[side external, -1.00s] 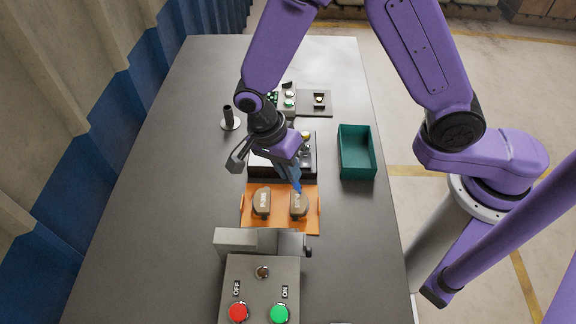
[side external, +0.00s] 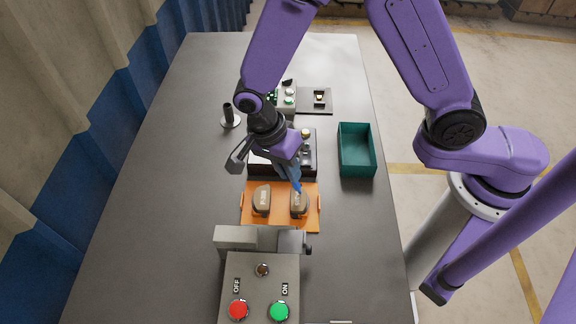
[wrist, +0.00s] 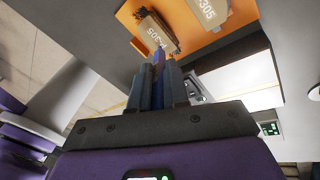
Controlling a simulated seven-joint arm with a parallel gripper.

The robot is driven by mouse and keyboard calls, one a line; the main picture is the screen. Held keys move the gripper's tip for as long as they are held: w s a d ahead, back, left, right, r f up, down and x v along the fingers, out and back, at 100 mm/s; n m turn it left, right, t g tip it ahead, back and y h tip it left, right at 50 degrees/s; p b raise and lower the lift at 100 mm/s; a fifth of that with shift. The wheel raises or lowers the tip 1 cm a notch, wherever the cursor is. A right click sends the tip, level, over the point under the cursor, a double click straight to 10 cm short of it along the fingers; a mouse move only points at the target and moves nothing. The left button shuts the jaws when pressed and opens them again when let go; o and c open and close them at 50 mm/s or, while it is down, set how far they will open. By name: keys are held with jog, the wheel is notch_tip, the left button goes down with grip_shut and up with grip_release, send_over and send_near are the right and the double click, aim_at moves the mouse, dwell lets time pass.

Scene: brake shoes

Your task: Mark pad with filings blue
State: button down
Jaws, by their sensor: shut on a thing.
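My gripper (side external: 292,176) is shut on a blue marker (side external: 297,187), which points down at the right-hand brake pad (side external: 299,206). The marker (wrist: 158,62) also shows between the fingers in the wrist view. Its tip is at or very near the pad's edge; I cannot tell whether it touches. A second pad (side external: 262,202) lies to the left on the same orange tray (side external: 280,224). In the wrist view, the nearer pad (wrist: 154,36) has printed characters and dark specks along its edge by the tip. The other pad (wrist: 208,14) reads "305".
A grey control box (side external: 260,292) with red and green buttons stands in front of the tray. An open teal bin (side external: 357,172) is at the right. A dark case (side external: 310,160) lies behind the tray. A post on a round base (side external: 229,118) stands left.

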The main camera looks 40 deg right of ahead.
jog(key=shift+s+a, duration=1.2)
dwell(2.6)
notch_tip(320, 180, up, 7)
dwell(1.2)
dwell(0.4)
